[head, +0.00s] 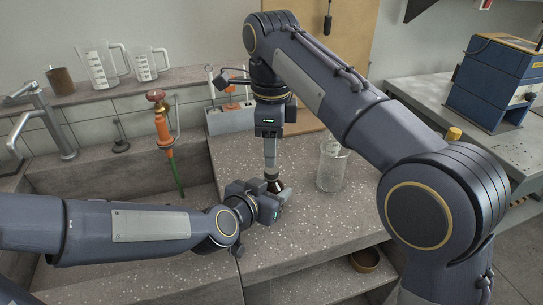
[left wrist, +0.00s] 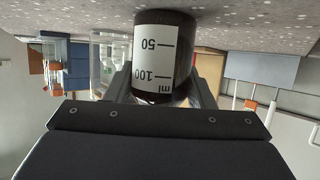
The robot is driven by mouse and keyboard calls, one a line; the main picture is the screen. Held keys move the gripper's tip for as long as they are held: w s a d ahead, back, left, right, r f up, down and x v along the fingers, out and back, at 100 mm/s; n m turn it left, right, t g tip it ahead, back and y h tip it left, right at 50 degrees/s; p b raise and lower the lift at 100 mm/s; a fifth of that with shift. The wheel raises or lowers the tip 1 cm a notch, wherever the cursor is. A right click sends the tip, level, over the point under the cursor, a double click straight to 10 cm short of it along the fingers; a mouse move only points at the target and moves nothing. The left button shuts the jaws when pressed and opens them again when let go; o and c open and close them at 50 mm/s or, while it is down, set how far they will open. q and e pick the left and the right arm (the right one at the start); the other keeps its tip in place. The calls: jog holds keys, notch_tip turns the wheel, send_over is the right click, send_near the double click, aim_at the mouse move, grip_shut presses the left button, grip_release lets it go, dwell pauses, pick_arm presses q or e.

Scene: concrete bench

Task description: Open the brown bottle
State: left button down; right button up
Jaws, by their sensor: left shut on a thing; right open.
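The brown bottle (left wrist: 162,90) fills the middle of the left wrist view. It is dark, with a white label marked 50 and 100 ml, and appears upside down there. My left gripper (head: 279,194) is shut on its sides, with a finger on each side. In the head view only a small dark part of the bottle (head: 273,183) shows between the grippers, standing on the bench. My right gripper (head: 271,171) points straight down from above at the bottle's top and is open. Its fingers hide the cap, so I cannot tell whether they touch it.
A clear glass beaker (head: 332,166) stands on the bench just right of the bottle. A grey rack (head: 230,120) stands behind. Measuring jugs (head: 101,66) are on the back ledge. The speckled bench (head: 310,226) is clear in front.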

aim_at(272, 170)
jog(key=shift+f, duration=2.5)
